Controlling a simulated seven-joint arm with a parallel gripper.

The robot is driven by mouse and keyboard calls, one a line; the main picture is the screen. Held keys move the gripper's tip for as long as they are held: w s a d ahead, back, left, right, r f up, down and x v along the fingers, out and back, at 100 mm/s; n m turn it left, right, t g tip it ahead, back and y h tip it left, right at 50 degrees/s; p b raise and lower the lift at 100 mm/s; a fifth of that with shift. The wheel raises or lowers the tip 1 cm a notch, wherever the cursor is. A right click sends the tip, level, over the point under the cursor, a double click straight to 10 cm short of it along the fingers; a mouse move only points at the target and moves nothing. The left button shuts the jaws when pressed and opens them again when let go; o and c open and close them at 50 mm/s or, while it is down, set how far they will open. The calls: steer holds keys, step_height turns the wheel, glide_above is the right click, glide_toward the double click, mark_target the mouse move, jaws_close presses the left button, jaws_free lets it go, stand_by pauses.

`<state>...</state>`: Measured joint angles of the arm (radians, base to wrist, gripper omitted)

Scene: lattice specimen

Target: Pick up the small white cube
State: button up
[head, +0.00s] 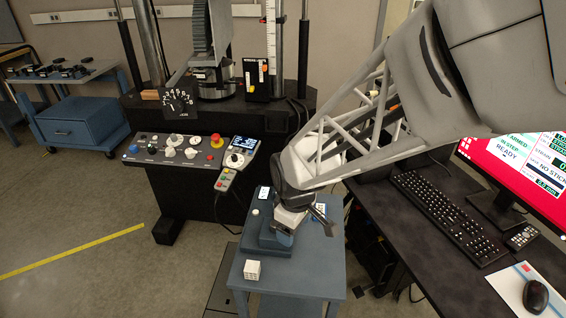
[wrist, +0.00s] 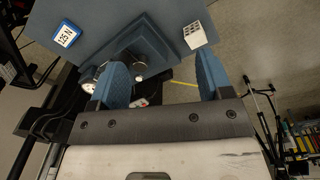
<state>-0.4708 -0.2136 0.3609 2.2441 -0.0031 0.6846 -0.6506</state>
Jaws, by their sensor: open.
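The small white cube (head: 252,270) sits on the blue table (head: 300,280), near its front left corner in the head view. Its faces show a lattice of small holes. In the wrist view the cube (wrist: 195,36) lies just beyond the tip of the right-hand finger, outside the gap between the fingers. My gripper (head: 285,228) is above the table, up and to the right of the cube in the head view. In the wrist view its two blue fingers (wrist: 160,75) are wide apart with nothing held. The fingertips are hard to separate from the blue fixture in the head view.
A stepped blue fixture (head: 268,242) stands on the table behind the cube. A tag reading 125 N (wrist: 66,34) lies on the table. A control panel (head: 185,150) is behind to the left. A dark desk (head: 440,215) with keyboard and monitor is on the right.

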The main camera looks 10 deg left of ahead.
mark_target(252, 267)
steer(key=a+f+n, duration=0.1)
steer(key=a+f, duration=0.2)
steer(key=a+f+n, duration=0.2)
steer(key=a+f, duration=0.2)
steer(key=a+f+n, duration=0.2)
steer(key=a+f, duration=0.1)
steer(key=a, duration=0.1)
steer(key=shift+s+a+f+g, duration=0.15)
steer(key=shift+s+g, duration=0.25)
steer(key=shift+f, duration=1.3)
steer(key=shift+f, duration=0.15)
steer(key=shift+s+f, duration=0.1)
steer(key=shift+f, duration=2.35)
steer(key=c, duration=1)
